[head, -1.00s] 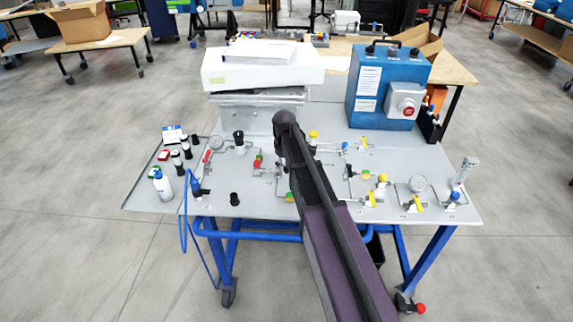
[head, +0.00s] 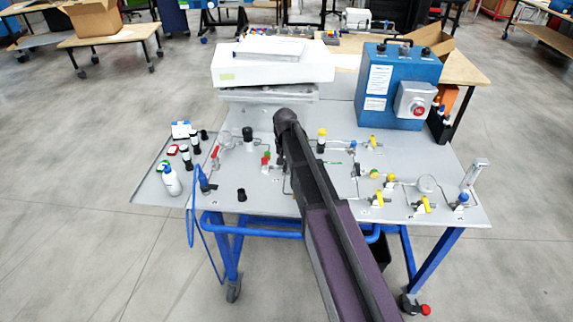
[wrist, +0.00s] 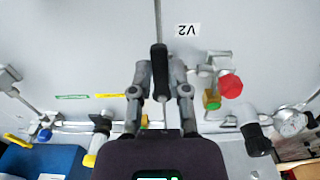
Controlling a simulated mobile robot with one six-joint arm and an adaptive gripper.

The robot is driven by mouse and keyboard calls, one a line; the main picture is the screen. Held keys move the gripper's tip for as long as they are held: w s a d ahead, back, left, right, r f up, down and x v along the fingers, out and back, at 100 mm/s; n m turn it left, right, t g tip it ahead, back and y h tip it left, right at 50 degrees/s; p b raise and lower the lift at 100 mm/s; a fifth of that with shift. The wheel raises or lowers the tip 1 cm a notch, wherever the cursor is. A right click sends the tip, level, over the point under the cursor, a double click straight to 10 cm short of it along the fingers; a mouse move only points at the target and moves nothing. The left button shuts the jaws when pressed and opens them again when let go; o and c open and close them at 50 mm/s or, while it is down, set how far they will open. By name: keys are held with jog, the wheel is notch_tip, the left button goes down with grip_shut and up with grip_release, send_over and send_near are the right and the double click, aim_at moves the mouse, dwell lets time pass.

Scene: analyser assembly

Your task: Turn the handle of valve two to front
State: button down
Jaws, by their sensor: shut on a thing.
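The V2 label (wrist: 187,30) lies upside down on the grey panel in the wrist view. Beside it is a black valve handle (wrist: 159,60), pointing up and down the picture. My gripper (wrist: 160,72) is around the handle, with one finger on each side, and shut on it. The valve body under the handle is mostly hidden by the gripper. In the head view, my dark arm reaches over the middle of the panel (head: 330,190) and hides valve two and my fingers.
A red knob (wrist: 231,85) and a green-orange fitting (wrist: 211,100) sit close right of my gripper. A gauge (wrist: 290,122) is farther right. In the head view, a blue box (head: 400,80) and a white instrument (head: 270,68) stand at the back, and yellow-handled valves (head: 422,205) at the right.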

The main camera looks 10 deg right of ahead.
jog(key=shift+s, duration=0.2)
jog(key=c, duration=0.6)
grip_release()
jog(key=shift+w, duration=0.1)
jog(key=shift+n, duration=0.3)
